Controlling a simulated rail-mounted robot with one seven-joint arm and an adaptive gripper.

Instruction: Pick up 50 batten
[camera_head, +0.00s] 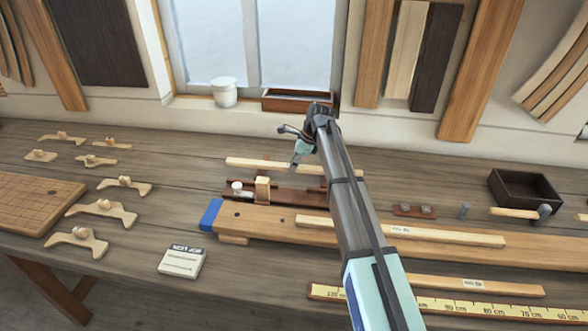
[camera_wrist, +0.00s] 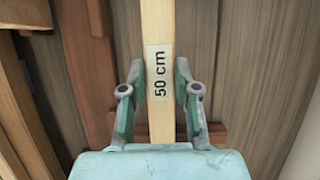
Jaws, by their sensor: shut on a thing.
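The 50 batten is a pale wooden strip with a "50 cm" label in the wrist view (camera_wrist: 157,45). It runs up the picture between the two fingers of my gripper (camera_wrist: 158,95), which is shut on it at the label. In the head view, a pale batten (camera_head: 245,163) lies level at the back of the bench, above reddish-brown wooden pieces.
Two other labelled battens lie nearer the front, one on the long plank (camera_head: 265,223) and one (camera_head: 475,284) behind a yellow ruler (camera_head: 480,308).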

